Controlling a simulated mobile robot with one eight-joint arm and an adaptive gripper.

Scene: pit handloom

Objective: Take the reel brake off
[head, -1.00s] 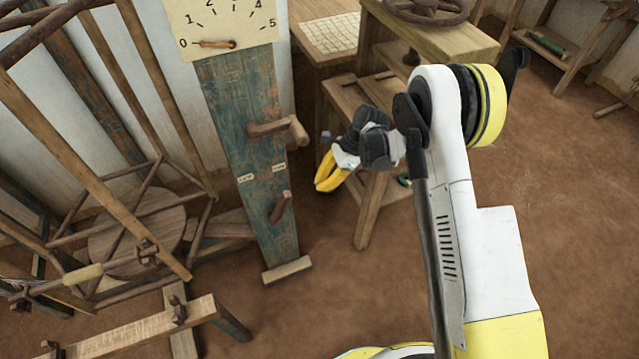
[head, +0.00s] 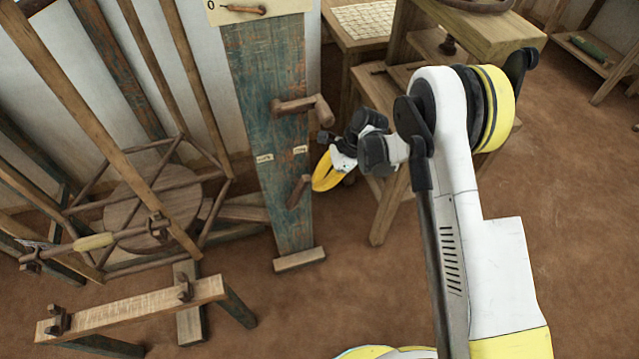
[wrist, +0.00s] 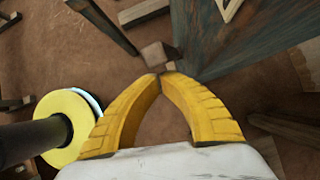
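The weathered blue-green post (head: 270,90) stands upright in the head view. A short wooden lever (head: 299,191), which looks like the reel brake, sits low on it, tilted with its upper end to the right. Two small labels sit above it, too small to read. My gripper (head: 316,187) is just right of this lever, its yellow fingers pointing down and left. In the wrist view the fingertips (wrist: 161,73) meet with nothing visible between them. A brown wooden block end (wrist: 157,55), apparently the lever, is just beyond the tips; I cannot tell whether they touch.
A wooden crank (head: 305,106) juts from the post above my gripper. The pole-framed reel (head: 150,205) stands at left, with a low wooden bench (head: 130,305) in front. A wooden stand (head: 385,215) is close behind my gripper. The floor at right is clear.

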